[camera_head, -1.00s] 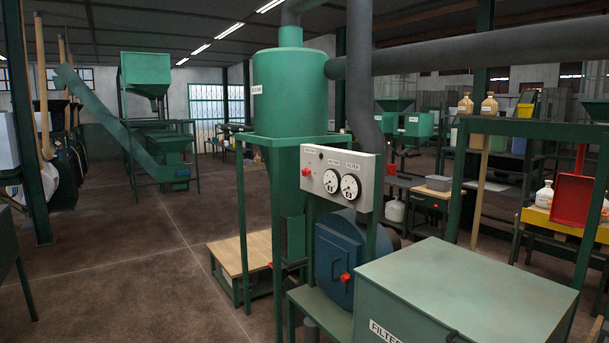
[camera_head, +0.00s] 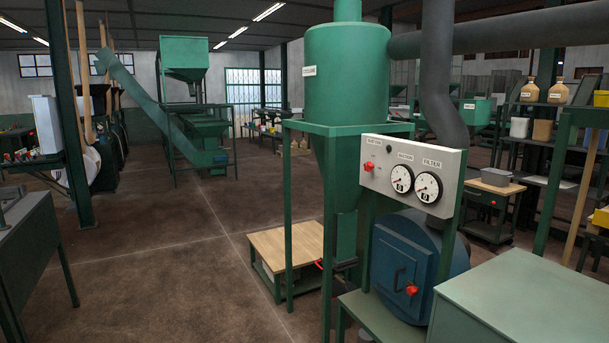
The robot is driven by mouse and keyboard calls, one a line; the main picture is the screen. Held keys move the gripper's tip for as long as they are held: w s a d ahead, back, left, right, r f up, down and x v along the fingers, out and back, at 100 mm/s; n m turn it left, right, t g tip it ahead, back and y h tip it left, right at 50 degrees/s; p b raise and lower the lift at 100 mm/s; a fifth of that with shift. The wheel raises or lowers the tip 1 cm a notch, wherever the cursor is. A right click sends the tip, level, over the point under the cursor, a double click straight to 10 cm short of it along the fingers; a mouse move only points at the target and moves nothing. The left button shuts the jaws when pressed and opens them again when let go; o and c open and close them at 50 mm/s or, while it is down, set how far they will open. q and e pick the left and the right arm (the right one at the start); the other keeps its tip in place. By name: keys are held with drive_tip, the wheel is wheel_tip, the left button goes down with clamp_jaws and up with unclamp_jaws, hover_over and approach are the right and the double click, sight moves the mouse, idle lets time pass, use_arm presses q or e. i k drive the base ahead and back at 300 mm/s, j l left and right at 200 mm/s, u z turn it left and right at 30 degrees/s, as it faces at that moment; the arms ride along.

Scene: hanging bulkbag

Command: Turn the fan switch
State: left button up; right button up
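A pale control panel (camera_head: 413,176) stands on green posts in front of the green cyclone (camera_head: 346,75). On its left part is a red switch (camera_head: 369,166) under a small label too small to read surely. Two round white gauges (camera_head: 415,186) sit to the right of the switch. Below the panel is a blue round fan housing (camera_head: 408,270) with a red knob (camera_head: 411,289) on its front. Neither of my grippers is in view, and nothing touches the panel.
A green filter box (camera_head: 520,300) fills the lower right. A low wooden-topped platform (camera_head: 285,248) stands left of the cyclone legs. A green table (camera_head: 30,250) is at the left edge. The brown floor (camera_head: 180,260) between them is clear.

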sight(368, 166)
drive_tip(key=i+j+u, duration=0.3)
drive_tip(key=i, duration=0.65)
drive_tip(key=i+j+u, duration=0.15)
drive_tip(key=i+u, duration=0.15)
drive_tip(key=i, duration=0.65)
